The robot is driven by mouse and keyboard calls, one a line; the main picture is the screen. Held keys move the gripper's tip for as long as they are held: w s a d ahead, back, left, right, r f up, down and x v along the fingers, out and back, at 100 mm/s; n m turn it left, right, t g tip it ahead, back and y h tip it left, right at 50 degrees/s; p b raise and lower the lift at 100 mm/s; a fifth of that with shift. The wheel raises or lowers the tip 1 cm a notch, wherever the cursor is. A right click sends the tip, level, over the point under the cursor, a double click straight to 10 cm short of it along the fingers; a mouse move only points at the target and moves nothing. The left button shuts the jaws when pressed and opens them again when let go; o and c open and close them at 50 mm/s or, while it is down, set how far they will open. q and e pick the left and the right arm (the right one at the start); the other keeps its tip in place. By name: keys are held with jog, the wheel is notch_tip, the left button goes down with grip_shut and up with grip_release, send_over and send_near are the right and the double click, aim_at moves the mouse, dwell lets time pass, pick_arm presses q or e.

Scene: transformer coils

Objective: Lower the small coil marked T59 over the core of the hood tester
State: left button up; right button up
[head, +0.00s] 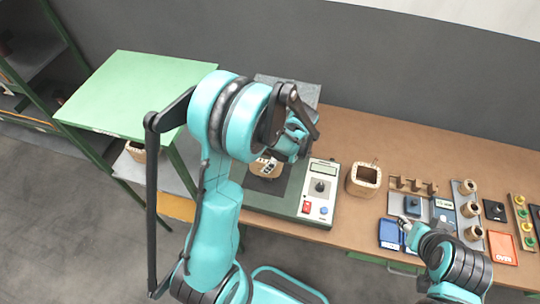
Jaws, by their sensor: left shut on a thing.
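My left arm reaches over the hood tester (322,172). My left gripper (267,163) points down, mostly hidden by its own arm, and is shut on a small tan coil (264,173) above the tester's dark bed. The mark on the coil is too small to read. The tester's core is hidden, so I cannot tell whether the coil is around it or above it. The grey hood (290,91) stands raised behind my arm. My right gripper (404,226) is low by the blue bin at the bench front; its jaw opening is unclear.
Farther right are a grey strip with small coils (474,209), a blue tray (391,234), an orange tray (502,247) and a wooden rack (412,187). A green-topped table (125,92) stands left.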

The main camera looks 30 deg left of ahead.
pick_arm(q)
jog(key=shift+f+b, duration=1.55)
jog(key=shift+f, duration=0.1)
jog(key=shift+f+b, duration=0.2)
jog(key=shift+b, duration=0.15)
jog(key=shift+f+b, duration=1.55)
jog(key=shift+f, duration=0.1)
jog(key=shift+f+b, duration=0.95)
jog(key=shift+b, duration=0.2)
jog(key=o, duration=1.4)
jog(key=shift+r, duration=0.1)
jog(key=shift+c, duration=0.2)
jog(key=shift+r+p, duration=3.55)
jog(key=shift+r, duration=1.5)
